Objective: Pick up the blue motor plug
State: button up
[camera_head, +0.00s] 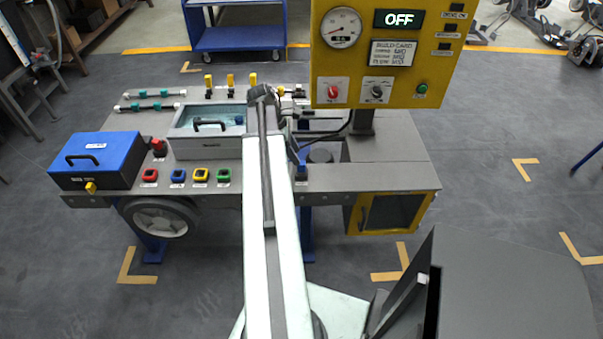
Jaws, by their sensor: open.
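A narrow blue piece, which looks like the blue motor plug (301,157), stands on the bench just right of my arm. Its lower part sits in or in front of a dark block, and my arm is close to its left side. My gripper (293,137) is at the far end of the arm, above the bench and close over the blue piece. It is open, small and partly hidden by the arm link, so I cannot tell whether it touches the blue piece. A blue square socket (178,176) is in the front row, left of the arm.
The grey bench (385,177) carries a blue lidded box (97,160), a grey case (208,141), a red plug-like piece (159,147) and red, yellow and green sockets. A yellow control panel (388,55) reading OFF rises at right. A blue cart (238,38) stands behind.

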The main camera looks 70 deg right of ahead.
aim_at(302, 165)
jog(key=b+x, duration=0.5)
jog(key=x, duration=0.1)
jog(key=shift+s+a+f, duration=0.1)
jog(key=shift+s+f, duration=0.2)
jog(key=shift+r, duration=0.2)
grip_shut()
